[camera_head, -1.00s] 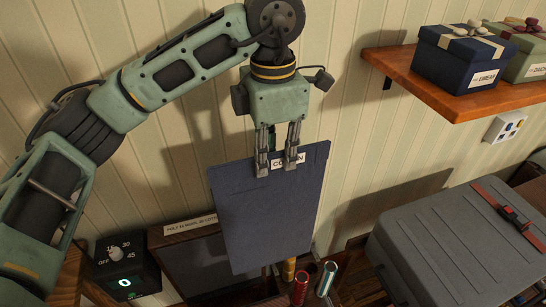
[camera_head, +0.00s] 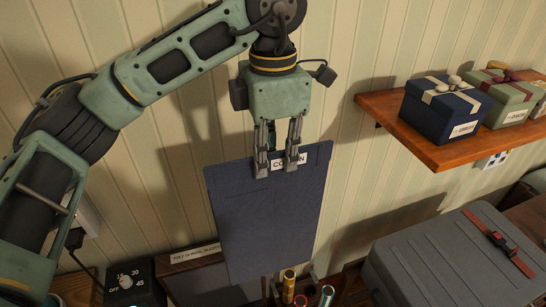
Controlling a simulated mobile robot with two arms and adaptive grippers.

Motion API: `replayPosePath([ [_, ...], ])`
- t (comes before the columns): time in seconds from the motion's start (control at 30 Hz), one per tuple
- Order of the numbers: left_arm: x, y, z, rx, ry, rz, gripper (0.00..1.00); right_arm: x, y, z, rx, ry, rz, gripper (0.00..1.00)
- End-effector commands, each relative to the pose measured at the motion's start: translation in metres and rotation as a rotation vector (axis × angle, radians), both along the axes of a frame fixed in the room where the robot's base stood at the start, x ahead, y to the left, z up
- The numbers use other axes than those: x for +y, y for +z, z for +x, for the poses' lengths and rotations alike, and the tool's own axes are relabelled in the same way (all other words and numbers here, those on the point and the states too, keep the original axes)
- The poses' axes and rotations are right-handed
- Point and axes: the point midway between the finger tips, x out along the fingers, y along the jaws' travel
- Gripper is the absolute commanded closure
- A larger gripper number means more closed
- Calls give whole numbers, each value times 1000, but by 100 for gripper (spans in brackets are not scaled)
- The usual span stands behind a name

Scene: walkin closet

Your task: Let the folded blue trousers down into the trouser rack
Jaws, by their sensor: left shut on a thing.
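The folded blue trousers (camera_head: 266,218) hang upright as a flat dark blue panel with a white label (camera_head: 289,160) near the top edge. My left gripper (camera_head: 277,168) is shut on the top edge of the trousers, its two fingers pointing down over the label. The bottom edge of the trousers hangs in front of a wooden-framed unit (camera_head: 195,254) with a label strip along its top, at the bottom of the view. I cannot tell whether this unit is the trouser rack, or whether the trousers touch it. My right gripper is not in view.
Coloured tubes (camera_head: 289,285) stand just right of the trousers' lower edge. A grey case (camera_head: 450,262) with a red strap lies at the right. A wooden shelf (camera_head: 450,149) holds gift boxes. A black timer box (camera_head: 128,283) is at lower left.

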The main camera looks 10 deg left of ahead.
Motion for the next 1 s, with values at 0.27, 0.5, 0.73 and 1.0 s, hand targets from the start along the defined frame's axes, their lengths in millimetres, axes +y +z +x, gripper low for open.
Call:
replayPosePath([
  [0.27, 0, 39, 0, -3, 0, -1, 100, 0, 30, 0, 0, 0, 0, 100],
  [0.5, 0, 67, 0, -1, 0, 0, 100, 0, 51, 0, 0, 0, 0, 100],
  [0.73, 0, 94, 0, -2, 1, 0, 100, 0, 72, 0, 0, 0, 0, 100],
  [1.0, 0, 125, 0, -2, 0, 0, 100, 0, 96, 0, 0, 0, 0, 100],
])
